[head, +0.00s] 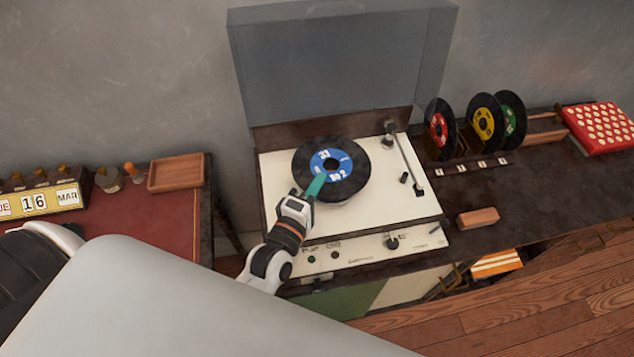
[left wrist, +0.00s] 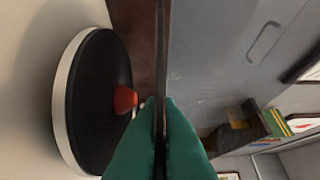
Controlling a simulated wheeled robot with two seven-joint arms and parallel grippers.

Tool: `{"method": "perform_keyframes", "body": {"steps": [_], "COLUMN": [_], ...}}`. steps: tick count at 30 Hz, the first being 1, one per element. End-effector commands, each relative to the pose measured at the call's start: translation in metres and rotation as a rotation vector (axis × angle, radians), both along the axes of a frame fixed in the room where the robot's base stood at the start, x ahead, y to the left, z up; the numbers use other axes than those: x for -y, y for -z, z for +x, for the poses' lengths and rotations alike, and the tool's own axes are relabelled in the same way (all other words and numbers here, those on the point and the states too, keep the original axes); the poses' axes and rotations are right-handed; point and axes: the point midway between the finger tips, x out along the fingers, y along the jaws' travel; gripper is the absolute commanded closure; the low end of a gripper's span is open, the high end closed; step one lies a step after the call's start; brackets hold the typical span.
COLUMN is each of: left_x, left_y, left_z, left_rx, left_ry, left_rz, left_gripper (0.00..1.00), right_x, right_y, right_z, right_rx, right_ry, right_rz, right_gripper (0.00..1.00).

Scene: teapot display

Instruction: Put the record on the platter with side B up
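A black record (head: 355,180) with a blue label (head: 332,165) is held roughly level above the cream turntable (head: 280,200). Its label faces up; the print on it is too small to read a side letter. My left gripper (head: 316,186) has green fingers shut on the record's near edge. In the left wrist view the fingers (left wrist: 160,105) pinch the record (left wrist: 160,50), seen edge-on. The platter (left wrist: 95,100), with black top, pale rim and red centre piece (left wrist: 125,99), is apart from the record there. In the head view the record mostly hides it. My right gripper is not in view.
The tonearm (head: 405,160) lies at the deck's right. The lid (head: 340,60) stands open behind. Records with red (head: 438,127), yellow (head: 484,123) and green labels stand in a rack at right. A wooden block (head: 478,218) lies in front. A red table (head: 150,220) is left.

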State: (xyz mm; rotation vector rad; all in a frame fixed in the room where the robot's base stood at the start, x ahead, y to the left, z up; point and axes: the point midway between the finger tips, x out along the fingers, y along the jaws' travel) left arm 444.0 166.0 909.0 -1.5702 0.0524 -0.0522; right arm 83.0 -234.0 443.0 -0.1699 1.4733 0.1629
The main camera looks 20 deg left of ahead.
Motion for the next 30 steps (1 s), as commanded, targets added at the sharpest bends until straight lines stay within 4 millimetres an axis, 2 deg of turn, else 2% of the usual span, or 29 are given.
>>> {"method": "perform_keyframes", "body": {"steps": [2, 3, 6, 7, 15, 19, 23, 30], "left_x": [0.000, 0.000, 0.000, 0.000, 0.000, -0.001, -0.002, -0.005], "left_y": [0.000, 0.000, 0.000, 0.000, 0.000, 0.002, 0.003, 0.003], "left_z": [0.000, 0.000, 0.000, 0.000, -0.001, -0.010, -0.031, -0.081], "left_rx": [0.001, 0.001, 0.001, 0.001, 0.000, -0.002, -0.003, -0.004], "left_ry": [0.000, 0.000, 0.000, 0.000, 0.000, 0.000, 0.001, 0.002], "left_rz": [0.000, 0.000, 0.000, 0.000, 0.000, 0.000, 0.000, 0.000], "left_gripper": [1.00, 0.90, 0.74, 0.71, 0.71, 0.71, 0.71, 0.71], "right_x": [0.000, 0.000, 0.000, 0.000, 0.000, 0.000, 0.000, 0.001], "right_y": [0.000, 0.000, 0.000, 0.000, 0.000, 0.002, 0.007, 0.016], "right_z": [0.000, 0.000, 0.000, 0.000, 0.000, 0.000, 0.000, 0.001], "right_rx": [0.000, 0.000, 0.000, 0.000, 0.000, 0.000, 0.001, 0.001], "right_ry": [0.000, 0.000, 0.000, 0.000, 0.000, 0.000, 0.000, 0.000], "right_rz": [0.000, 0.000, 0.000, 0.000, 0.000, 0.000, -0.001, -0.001], "right_gripper": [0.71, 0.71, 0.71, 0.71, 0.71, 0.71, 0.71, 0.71]}}
